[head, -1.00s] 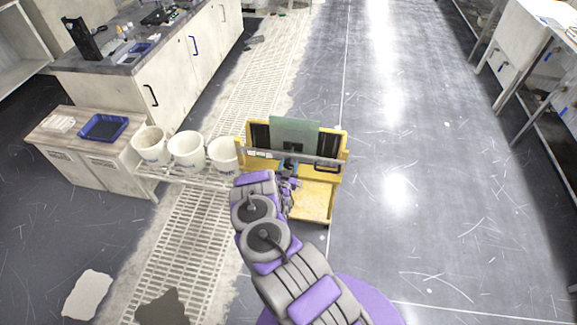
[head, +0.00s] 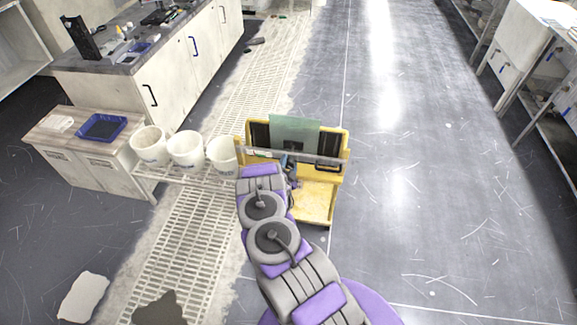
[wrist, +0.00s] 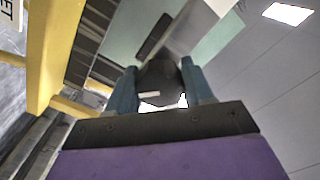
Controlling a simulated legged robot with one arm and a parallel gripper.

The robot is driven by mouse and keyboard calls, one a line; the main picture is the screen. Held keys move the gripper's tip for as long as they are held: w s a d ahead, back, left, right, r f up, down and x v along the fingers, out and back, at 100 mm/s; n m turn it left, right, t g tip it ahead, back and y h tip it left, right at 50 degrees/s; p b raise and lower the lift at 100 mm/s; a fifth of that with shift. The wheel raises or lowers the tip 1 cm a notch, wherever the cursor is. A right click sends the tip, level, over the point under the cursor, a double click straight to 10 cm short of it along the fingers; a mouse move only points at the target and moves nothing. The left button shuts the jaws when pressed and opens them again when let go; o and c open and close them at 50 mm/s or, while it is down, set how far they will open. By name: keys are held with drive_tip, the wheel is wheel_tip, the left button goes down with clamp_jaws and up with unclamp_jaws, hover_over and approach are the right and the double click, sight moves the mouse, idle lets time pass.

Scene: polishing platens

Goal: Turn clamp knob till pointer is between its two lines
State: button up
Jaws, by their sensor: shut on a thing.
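The clamp knob (wrist: 160,84) is dark and sits between the two blue-grey fingers of my gripper (wrist: 160,90) in the wrist view. My gripper is shut on it. A short pale mark shows on the knob's face. In the head view my gripper (head: 290,165) is at the front of the yellow cart (head: 316,200), below the pale green plate (head: 295,130). My arm hides much of the knob there. I cannot make out the pointer or its two lines in either view.
A grey rail (head: 322,159) crosses the cart's front. White buckets (head: 186,150) stand on a low rack left of the cart. A cabinet with a blue tray (head: 102,128) is further left. The floor (head: 430,200) right of the cart is clear.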

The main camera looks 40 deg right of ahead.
drive_tip(key=shift+a+f+m, duration=0.1)
drive_tip(key=shift+m, duration=0.7)
drive_tip(key=o, duration=0.8)
drive_tip(key=shift+w+f, duration=0.1)
drive_tip(key=shift+o, duration=1)
drive_tip(key=p+v, duration=0.1)
drive_tip(key=v, duration=1.6)
drive_tip(key=shift+a, duration=0.15)
